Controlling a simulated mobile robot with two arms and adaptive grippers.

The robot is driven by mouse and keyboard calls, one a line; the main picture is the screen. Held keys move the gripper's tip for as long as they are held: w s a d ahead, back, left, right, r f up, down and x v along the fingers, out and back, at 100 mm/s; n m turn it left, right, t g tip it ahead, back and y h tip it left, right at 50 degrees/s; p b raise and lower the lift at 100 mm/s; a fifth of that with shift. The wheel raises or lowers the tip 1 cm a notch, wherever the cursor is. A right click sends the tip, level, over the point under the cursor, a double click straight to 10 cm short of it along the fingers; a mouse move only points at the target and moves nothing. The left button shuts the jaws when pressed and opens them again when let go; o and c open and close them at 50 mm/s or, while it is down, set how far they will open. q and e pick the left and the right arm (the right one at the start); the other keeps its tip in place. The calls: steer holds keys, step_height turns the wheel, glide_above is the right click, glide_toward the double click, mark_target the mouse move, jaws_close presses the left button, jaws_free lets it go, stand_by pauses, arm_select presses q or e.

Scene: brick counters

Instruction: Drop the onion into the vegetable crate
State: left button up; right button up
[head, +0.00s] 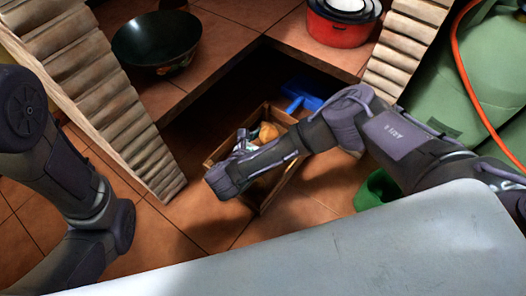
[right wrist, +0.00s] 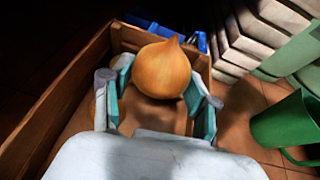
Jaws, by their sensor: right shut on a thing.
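The onion (right wrist: 161,70) is round and golden-brown with a pointed tip. My right gripper (right wrist: 160,94) is shut on it, with one pale finger on each side. The vegetable crate (right wrist: 62,95) is an open wooden box, and its wall runs along the left and far side below the onion. In the head view the crate (head: 268,198) stands on the tiled floor, partly hidden by my right arm. An orange-brown round thing, apparently the onion (head: 268,132), shows over its far part beside my right gripper (head: 243,143). My left gripper is outside the picture.
A blue dustpan-like thing (head: 301,93) lies behind the crate. A green watering can (right wrist: 287,124) stands to its right. A dark bowl (head: 157,40) and red pot (head: 340,28) sit on the tiled counter. A pale tabletop (head: 330,255) fills the foreground.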

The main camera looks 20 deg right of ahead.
step_height(320, 180, down, 4)
steer(key=shift+r+b, duration=0.1)
steer(key=shift+b, duration=1.15)
steer(key=shift+f+b, duration=0.4)
steer(key=shift+f, duration=0.1)
steer(key=o, duration=1.3)
steer(key=shift+c, duration=0.2)
steer(key=v, duration=1.2)
